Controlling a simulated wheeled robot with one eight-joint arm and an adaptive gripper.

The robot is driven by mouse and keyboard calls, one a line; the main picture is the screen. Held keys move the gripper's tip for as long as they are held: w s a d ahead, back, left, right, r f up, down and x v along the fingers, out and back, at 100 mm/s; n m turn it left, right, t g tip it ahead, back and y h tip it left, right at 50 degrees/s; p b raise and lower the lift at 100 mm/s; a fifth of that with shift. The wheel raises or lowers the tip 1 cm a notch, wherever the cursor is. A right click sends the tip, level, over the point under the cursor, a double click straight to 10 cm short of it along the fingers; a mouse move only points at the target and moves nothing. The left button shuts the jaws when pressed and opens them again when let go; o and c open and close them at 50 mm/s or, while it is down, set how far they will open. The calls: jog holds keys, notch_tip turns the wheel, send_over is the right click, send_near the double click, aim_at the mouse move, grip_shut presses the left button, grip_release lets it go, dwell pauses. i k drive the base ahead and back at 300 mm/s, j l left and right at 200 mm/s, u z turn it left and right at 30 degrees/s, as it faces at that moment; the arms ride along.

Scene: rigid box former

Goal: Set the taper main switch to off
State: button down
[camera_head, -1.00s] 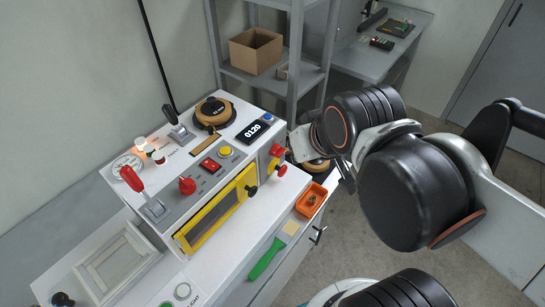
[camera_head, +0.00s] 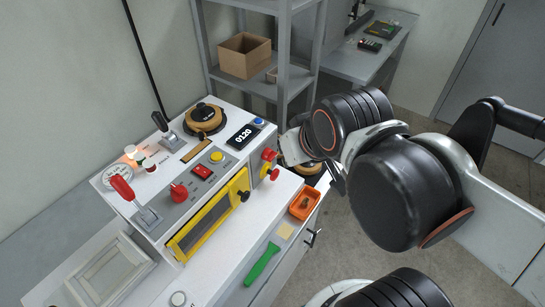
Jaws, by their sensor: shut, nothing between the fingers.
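A white and grey box machine (camera_head: 228,150) stands on the bench at centre left. My gripper (camera_head: 338,180) is right of the machine, partly hidden by my arm. It is shut and empty, apart from all controls.
A grey shelf (camera_head: 268,85) with a cardboard box (camera_head: 244,58) stands behind. Floor is free at right.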

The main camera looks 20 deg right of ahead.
aim_at(268, 154)
jog(key=k+z, duration=0.15)
jog(key=k, duration=1)
